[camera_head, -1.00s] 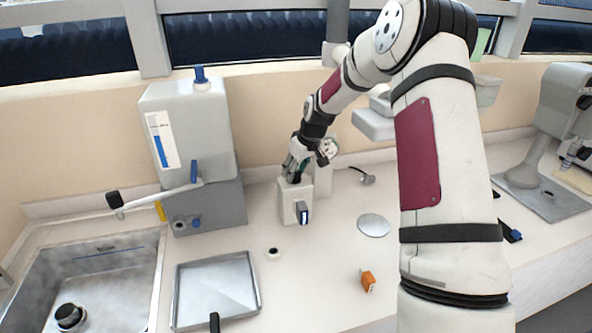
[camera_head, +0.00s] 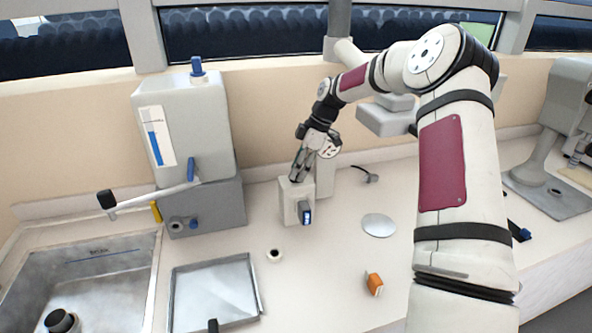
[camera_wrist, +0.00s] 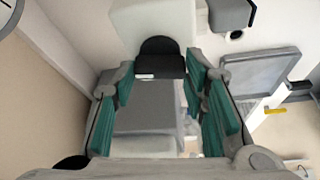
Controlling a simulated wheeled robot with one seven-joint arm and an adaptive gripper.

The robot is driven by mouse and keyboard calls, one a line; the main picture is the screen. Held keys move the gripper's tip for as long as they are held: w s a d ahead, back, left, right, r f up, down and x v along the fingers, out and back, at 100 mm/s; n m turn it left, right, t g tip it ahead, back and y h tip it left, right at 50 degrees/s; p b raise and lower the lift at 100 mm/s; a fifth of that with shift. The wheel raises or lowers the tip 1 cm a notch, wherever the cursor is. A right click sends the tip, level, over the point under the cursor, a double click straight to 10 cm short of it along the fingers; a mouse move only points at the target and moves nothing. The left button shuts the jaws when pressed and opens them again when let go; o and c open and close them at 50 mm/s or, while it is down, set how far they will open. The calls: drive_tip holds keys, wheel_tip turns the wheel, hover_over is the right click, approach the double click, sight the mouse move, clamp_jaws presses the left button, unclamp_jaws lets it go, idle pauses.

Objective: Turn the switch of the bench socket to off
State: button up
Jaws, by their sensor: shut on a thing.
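The bench socket (camera_head: 289,212) looks like a small pale box with a blue part (camera_head: 306,214) on its front face. It stands upright on the bench. In the wrist view, the pale box (camera_wrist: 150,18) is at the top. A black rounded switch (camera_wrist: 160,50) with a small white mark stands out from it. The exact finger contact is partly hidden. I cannot read the switch's position.
A large grey tank (camera_head: 187,125) with a swing arm stands left, beside a sink (camera_head: 85,262). A metal tray (camera_head: 212,290), black ring (camera_head: 275,254), orange block (camera_head: 374,284) and round disc (camera_head: 378,225) lie on the bench. A pale upright block (camera_head: 326,175) is behind the socket.

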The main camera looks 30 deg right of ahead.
drive_tip(key=shift+w+n+g+b, duration=0.1)
drive_tip(key=shift+n+g+b, duration=0.45)
drive_tip(key=shift+n, duration=0.65)
drive_tip(key=o, duration=1.2)
drive_tip(key=shift+c, duration=0.2)
drive_tip(key=v, duration=1.2)
drive_tip(key=shift+d, duration=0.15)
drive_tip(key=shift+f, duration=0.1)
